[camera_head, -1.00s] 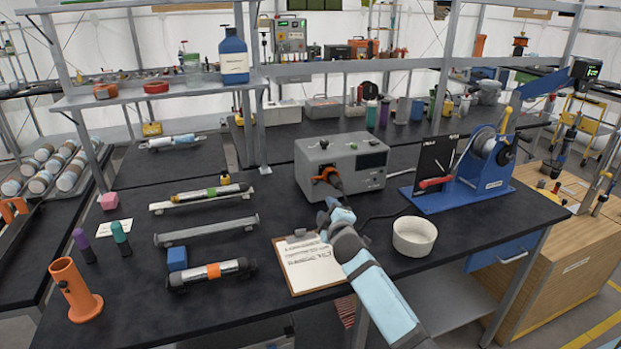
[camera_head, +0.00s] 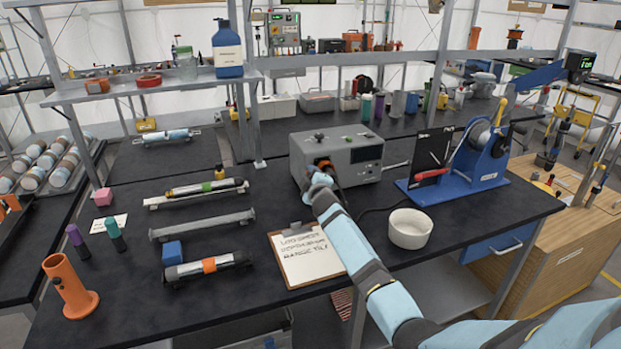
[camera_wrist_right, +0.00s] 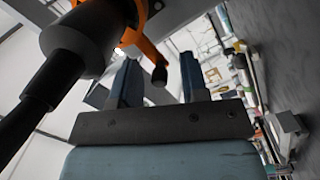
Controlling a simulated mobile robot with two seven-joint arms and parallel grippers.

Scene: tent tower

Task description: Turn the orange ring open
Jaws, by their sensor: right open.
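The orange ring (camera_head: 325,166) sits on the front of a grey box (camera_head: 367,160) with a dark display, where a black plug goes in. My right gripper (camera_head: 321,180) is right in front of it and hides part of it. In the right wrist view the orange ring (camera_wrist_right: 146,45) has an arm ending in a black knob. The knob shows between the two fingers of my open right gripper (camera_wrist_right: 161,82); I cannot tell if either finger touches it. The black plug (camera_wrist_right: 80,40) and its cable are beside the gripper. My left gripper is out of view.
A clipboard (camera_head: 306,257) and a white bowl (camera_head: 409,229) lie near my right arm. A blue stand with a reel (camera_head: 466,183) is to the right. Tubes on rails (camera_head: 205,190) and an orange holder (camera_head: 68,287) are to the left.

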